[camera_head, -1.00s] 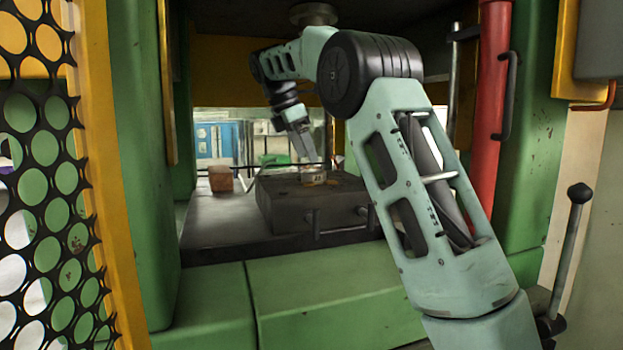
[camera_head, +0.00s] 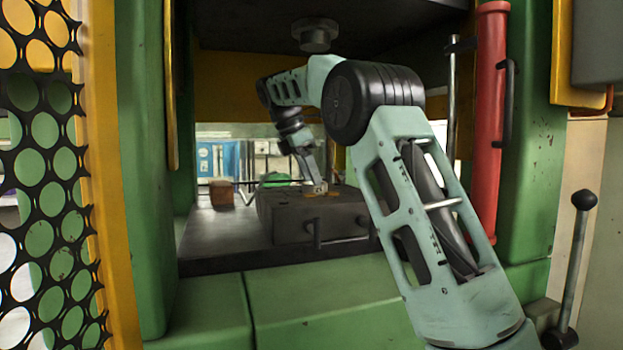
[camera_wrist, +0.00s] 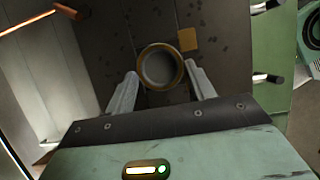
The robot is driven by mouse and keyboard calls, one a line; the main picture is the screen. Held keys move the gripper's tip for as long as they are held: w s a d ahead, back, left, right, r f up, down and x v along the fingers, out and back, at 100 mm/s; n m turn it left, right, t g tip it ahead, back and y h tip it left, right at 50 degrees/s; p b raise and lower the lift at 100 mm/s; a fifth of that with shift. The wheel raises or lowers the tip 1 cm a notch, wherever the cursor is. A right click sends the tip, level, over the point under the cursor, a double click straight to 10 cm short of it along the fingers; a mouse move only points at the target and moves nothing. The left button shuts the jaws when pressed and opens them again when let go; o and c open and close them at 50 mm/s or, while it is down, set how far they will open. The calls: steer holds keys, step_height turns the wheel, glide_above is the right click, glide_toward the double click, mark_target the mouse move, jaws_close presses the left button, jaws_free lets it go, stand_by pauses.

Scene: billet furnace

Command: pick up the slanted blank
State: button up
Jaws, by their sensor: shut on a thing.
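The blank (camera_wrist: 160,68) is a round piece with a brass-coloured rim and a grey middle, seen nearly end-on in the wrist view. My gripper (camera_wrist: 162,88) is shut on it, one pale finger at each side. In the head view my gripper (camera_head: 318,187) is low over the top of the dark die block (camera_head: 292,222), and the blank is too small and covered to make out clearly. I cannot tell whether the blank touches the block or how far it tilts.
A brown block (camera_head: 221,192) stands on the dark press bed (camera_head: 215,232) left of the die block. A round ram (camera_head: 315,36) hangs above. Green columns (camera_head: 143,160) and a red cylinder (camera_head: 489,120) flank the opening. A bar handle (camera_head: 340,240) juts from the die block's front.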

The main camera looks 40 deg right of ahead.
steer(key=shift+r+p, duration=0.9)
step_height(320, 180, up, 2)
steer(key=shift+r+p, duration=0.2)
steer(key=shift+p, duration=1)
steer(key=shift+w+d+r+p, duration=0.15)
steer(key=shift+w+d+p, duration=0.15)
steer(key=shift+w+p, duration=0.35)
steer(key=w+d+p, duration=0.3)
steer(key=w+p, duration=0.4)
steer(key=p, duration=0.5)
steer(key=w+d+p, duration=0.4)
steer(key=w+p, duration=0.4)
steer(key=p, duration=0.5)
steer(key=shift+f+p, duration=0.3)
steer(key=shift+d+f, duration=0.1)
